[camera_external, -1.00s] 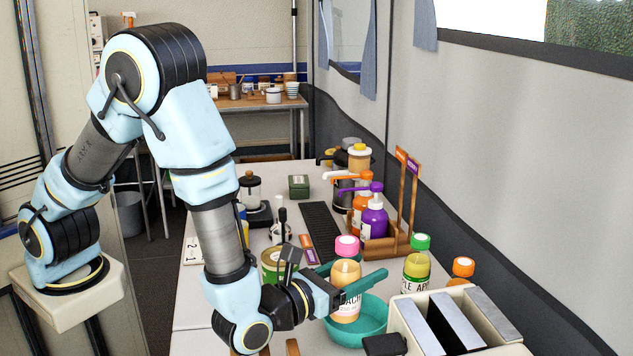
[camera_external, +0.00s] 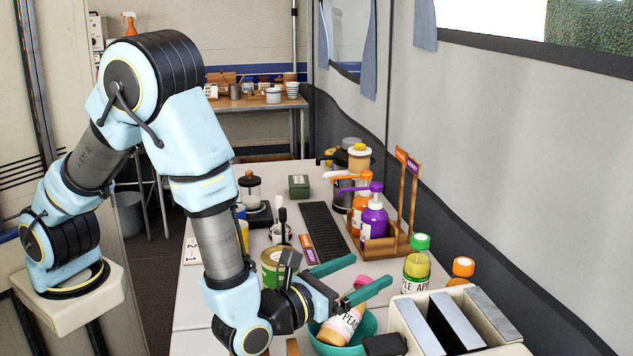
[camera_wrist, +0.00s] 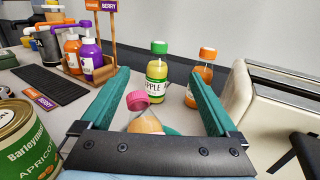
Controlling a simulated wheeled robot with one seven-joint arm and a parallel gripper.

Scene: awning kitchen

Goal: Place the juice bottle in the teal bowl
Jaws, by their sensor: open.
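The peach juice bottle (camera_external: 342,326) with a pink cap leans tilted inside the teal bowl (camera_external: 362,338). Its pink cap also shows in the wrist view (camera_wrist: 137,100), low between the fingers. My gripper (camera_external: 370,275) is open, its two teal fingers spread above and around the bottle's upper part, apart from it as far as I can see. The bottle's lower body is partly hidden behind the gripper's palm in the wrist view. A green-capped apple juice bottle (camera_external: 417,268) and an orange-capped bottle (camera_external: 462,270) stand upright beyond the bowl.
A cream toaster (camera_external: 450,325) stands close to the right of the bowl. A green can (camera_external: 272,262) stands to the left by my wrist. A wooden rack with orange and purple pump bottles (camera_external: 374,215) is farther back. A dark mat (camera_external: 325,230) lies on the counter.

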